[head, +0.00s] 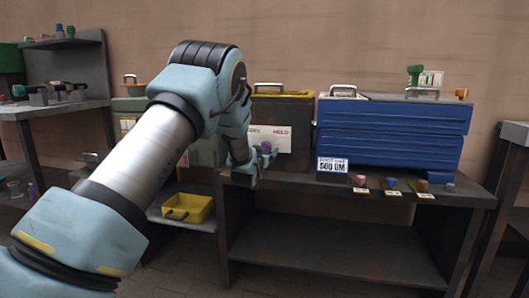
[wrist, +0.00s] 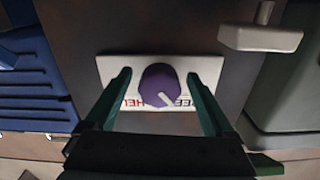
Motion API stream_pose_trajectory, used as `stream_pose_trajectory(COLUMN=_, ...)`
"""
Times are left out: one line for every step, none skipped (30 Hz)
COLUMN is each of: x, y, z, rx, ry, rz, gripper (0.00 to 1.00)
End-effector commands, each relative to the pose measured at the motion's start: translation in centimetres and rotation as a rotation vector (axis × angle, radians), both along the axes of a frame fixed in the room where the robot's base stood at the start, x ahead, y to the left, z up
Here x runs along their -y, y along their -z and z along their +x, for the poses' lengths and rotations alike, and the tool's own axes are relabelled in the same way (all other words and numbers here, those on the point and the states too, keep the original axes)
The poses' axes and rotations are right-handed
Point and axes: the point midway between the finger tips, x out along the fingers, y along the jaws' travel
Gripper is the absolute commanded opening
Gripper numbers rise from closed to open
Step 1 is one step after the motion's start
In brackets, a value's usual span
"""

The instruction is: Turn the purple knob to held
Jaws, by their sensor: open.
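The purple knob (wrist: 159,84) sits on a white label plate (wrist: 110,68) on a dark panel. In the wrist view its white pointer mark points to the lower right, toward the dark-lettered word. The red word, partly hidden, is on the left there. In the head view the plate (head: 284,134) shows red "HELD" on the right, and the knob (head: 266,147) is partly covered by my gripper. My gripper (wrist: 159,76) is open, one dark green finger on each side of the knob. Gaps show between fingers and knob in the wrist view.
A blue ribbed case (head: 390,135) stands right of the panel box on the bench (head: 330,185). Several small coloured knobs with tags line the bench's front edge. A yellow bin (head: 187,208) is lower left. In the wrist view, a grey handle (wrist: 262,38) juts out near the knob.

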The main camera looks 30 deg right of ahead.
Motion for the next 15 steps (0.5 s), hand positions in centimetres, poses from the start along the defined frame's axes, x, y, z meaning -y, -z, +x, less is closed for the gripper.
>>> stream_pose_trajectory(x=0.19, y=0.05, z=0.23, rx=0.0, ry=0.0, rz=0.0, gripper=0.88)
stream_pose_trajectory(x=0.28, y=0.03, z=0.32, rx=0.0, ry=0.0, rz=0.0, gripper=0.88)
stream_pose_trajectory(x=0.36, y=0.01, z=0.4, rx=0.0, ry=0.0, rz=0.0, gripper=0.88)
stream_pose_trajectory(x=0.39, y=0.01, z=0.44, rx=0.0, ry=0.0, rz=0.0, gripper=0.88)
stream_pose_trajectory(x=0.41, y=0.01, z=0.45, rx=-0.001, ry=0.0, rz=0.001, gripper=0.88)
stream_pose_trajectory(x=0.42, y=0.0, z=0.47, rx=-0.001, ry=0.0, rz=0.001, gripper=0.88)
stream_pose_trajectory(x=0.41, y=0.01, z=0.48, rx=-0.001, ry=0.0, rz=0.001, gripper=0.88)
stream_pose_trajectory(x=0.41, y=0.01, z=0.46, rx=-0.001, ry=0.0, rz=0.001, gripper=0.88)
stream_pose_trajectory(x=0.41, y=0.0, z=0.45, rx=-0.001, ry=0.0, rz=0.001, gripper=0.88)
stream_pose_trajectory(x=0.41, y=0.01, z=0.45, rx=-0.001, ry=0.0, rz=0.001, gripper=0.88)
stream_pose_trajectory(x=0.41, y=0.0, z=0.45, rx=-0.001, ry=0.0, rz=0.001, gripper=0.88)
stream_pose_trajectory(x=0.41, y=0.0, z=0.44, rx=-0.001, ry=0.0, rz=0.001, gripper=0.85)
stream_pose_trajectory(x=0.4, y=0.0, z=0.45, rx=-0.001, ry=0.0, rz=0.001, gripper=0.81)
stream_pose_trajectory(x=0.41, y=0.0, z=0.44, rx=-0.001, ry=0.0, rz=0.001, gripper=0.78)
stream_pose_trajectory(x=0.41, y=0.0, z=0.44, rx=-0.001, ry=0.0, rz=0.001, gripper=0.73)
